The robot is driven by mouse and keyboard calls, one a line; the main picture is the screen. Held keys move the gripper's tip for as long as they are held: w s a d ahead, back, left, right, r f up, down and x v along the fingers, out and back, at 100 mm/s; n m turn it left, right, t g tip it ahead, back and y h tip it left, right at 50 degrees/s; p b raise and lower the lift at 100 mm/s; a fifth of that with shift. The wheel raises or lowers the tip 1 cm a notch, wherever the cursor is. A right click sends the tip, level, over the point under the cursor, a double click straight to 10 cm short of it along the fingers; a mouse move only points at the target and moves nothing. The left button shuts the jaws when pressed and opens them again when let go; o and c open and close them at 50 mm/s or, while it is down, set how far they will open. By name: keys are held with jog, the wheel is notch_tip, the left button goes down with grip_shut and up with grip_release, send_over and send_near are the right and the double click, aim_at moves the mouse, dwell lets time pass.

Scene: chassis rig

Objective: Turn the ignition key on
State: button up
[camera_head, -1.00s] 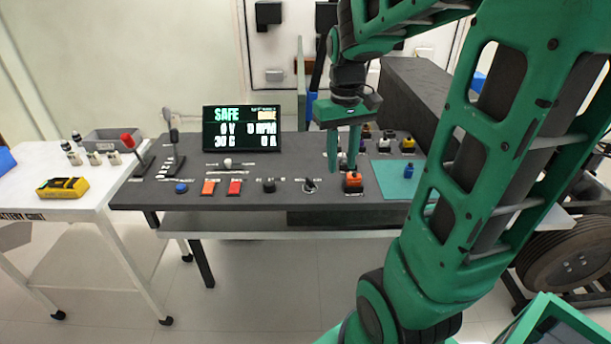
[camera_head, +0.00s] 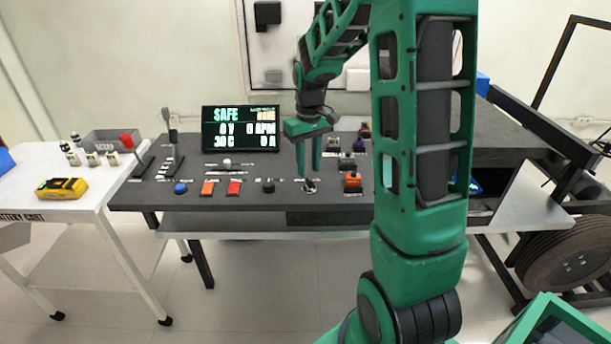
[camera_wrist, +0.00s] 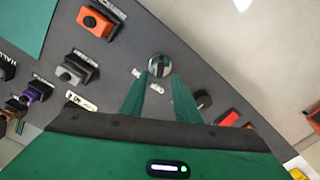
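The ignition key switch (camera_head: 309,187) is a small round metal part near the front edge of the dark console (camera_head: 130,198). In the wrist view the key switch (camera_wrist: 160,66) lies just beyond my fingertips, roughly centred between them. My gripper (camera_head: 308,174) points down over the switch with its two green fingers apart. In the wrist view my gripper (camera_wrist: 161,80) is open with nothing between the fingers. The fingers and the switch look apart. Part of the label beside the switch is hidden by a finger, and the key's angle is too small to tell.
An orange switch (camera_head: 353,181) stands right of the key, and a black knob (camera_head: 268,186) stands left. A screen (camera_head: 240,129) reading SAFE stands behind. A white cart (camera_head: 60,205) is at the left.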

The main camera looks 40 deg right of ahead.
aim_at(307, 178)
jog(key=shift+f, duration=1.85)
jog(key=shift+c, duration=0.6)
grip_shut()
jog(key=m, duration=1.1)
jog(key=shift+a+m, duration=0.15)
jog(key=shift+m, duration=0.25)
